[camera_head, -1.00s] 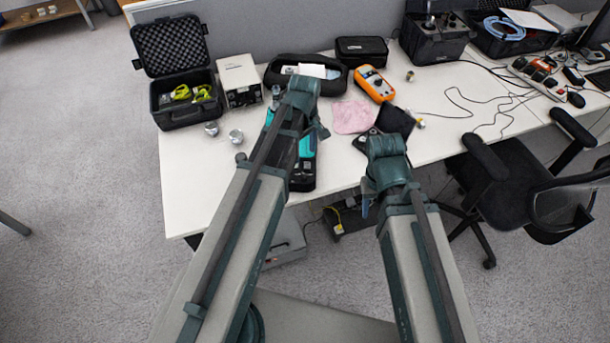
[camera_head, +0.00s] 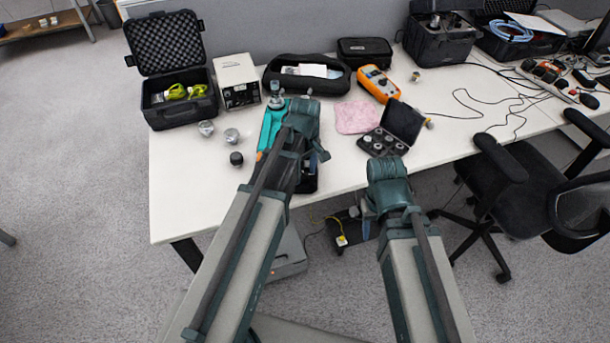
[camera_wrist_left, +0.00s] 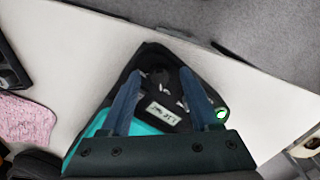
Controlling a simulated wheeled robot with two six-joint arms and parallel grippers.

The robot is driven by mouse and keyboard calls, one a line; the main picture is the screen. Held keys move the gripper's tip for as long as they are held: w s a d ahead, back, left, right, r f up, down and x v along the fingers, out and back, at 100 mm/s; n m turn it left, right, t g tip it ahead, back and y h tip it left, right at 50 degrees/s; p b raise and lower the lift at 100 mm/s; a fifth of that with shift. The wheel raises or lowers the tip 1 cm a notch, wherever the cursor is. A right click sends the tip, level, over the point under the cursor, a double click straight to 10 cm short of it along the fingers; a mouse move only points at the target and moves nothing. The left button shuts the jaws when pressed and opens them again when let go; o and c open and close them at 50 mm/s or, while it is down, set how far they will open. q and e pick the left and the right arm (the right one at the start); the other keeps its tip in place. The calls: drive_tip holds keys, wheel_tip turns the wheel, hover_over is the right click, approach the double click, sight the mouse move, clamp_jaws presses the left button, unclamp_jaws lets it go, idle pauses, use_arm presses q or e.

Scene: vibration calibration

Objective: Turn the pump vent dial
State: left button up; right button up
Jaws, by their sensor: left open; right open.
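The pump is a teal and black device lying on the white table; its teal body (camera_head: 268,128) shows left of my left arm in the head view. Its black end with a small display (camera_wrist_left: 163,114) fills the middle of the left wrist view. A round dark knob (camera_wrist_left: 160,77), possibly the vent dial, is beyond the display. My left gripper (camera_wrist_left: 165,92) is open over the black end, one finger on each side; I cannot tell whether it touches. In the head view my left arm hides most of that end. My right gripper (camera_head: 368,216) hangs in front of the table edge, mostly hidden.
Small metal fittings (camera_head: 231,135) and a black cap (camera_head: 236,158) sit left of the pump. A pink cloth (camera_head: 356,117) and an open black case of small parts (camera_head: 383,142) lie to the right. An orange meter (camera_head: 378,83) stands behind. A black chair (camera_head: 510,185) is at right.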

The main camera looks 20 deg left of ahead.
use_arm(q)
clamp_jaws()
idle(0.5)
drive_tip(key=m, duration=1.4)
drive_tip(key=shift+m, duration=1.9)
